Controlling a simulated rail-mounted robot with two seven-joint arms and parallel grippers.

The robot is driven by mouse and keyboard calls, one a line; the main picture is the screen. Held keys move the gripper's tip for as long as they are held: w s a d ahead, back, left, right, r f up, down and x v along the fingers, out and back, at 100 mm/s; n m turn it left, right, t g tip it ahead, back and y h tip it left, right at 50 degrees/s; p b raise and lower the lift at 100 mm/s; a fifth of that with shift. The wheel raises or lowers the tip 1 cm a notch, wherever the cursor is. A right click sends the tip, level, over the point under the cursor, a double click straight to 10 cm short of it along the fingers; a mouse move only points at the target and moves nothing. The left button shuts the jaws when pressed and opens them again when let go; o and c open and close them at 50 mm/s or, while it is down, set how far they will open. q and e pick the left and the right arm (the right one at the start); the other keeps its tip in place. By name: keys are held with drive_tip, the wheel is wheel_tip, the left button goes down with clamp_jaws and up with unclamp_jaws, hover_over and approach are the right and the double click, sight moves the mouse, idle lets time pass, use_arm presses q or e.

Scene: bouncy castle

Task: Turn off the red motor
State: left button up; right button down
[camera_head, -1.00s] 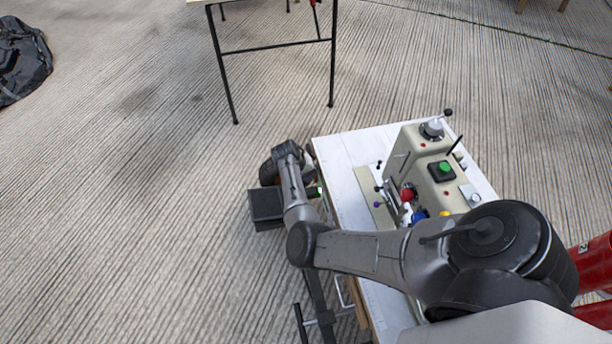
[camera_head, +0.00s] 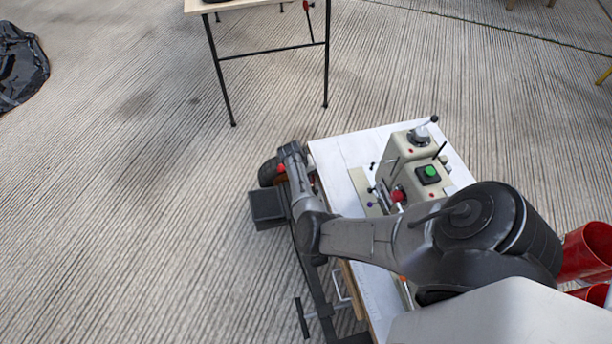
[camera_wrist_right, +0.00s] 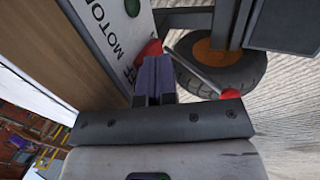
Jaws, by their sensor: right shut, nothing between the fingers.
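In the right wrist view, a white panel with black letters reading "MOTOR" (camera_wrist_right: 106,28) is on the side of the machine cart. A red switch part (camera_wrist_right: 150,49) sits on it, right at the tips of my right gripper (camera_wrist_right: 153,62). The gripper is shut and empty; its fingers partly hide the red part, so I cannot tell whether they touch it. My left gripper is not in view.
A machine (camera_head: 402,165) with a green button (camera_head: 431,171) stands on the white cart top (camera_head: 345,150). A wheel (camera_wrist_right: 213,68) and a red-ended lever (camera_wrist_right: 230,94) are near the gripper. A table (camera_head: 268,53) stands behind.

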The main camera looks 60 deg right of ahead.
drive_tip(key=shift+s+d+r+p, duration=0.1)
drive_tip(key=shift+r+p, duration=0.35)
drive_tip(key=shift+r, duration=0.1)
drive_tip(key=w+a+p+v, duration=0.1)
drive_tip(key=p+v, duration=0.6)
drive_tip(key=v, duration=0.4)
drive_tip(key=shift+w, duration=0.3)
drive_tip(key=shift+a, duration=0.1)
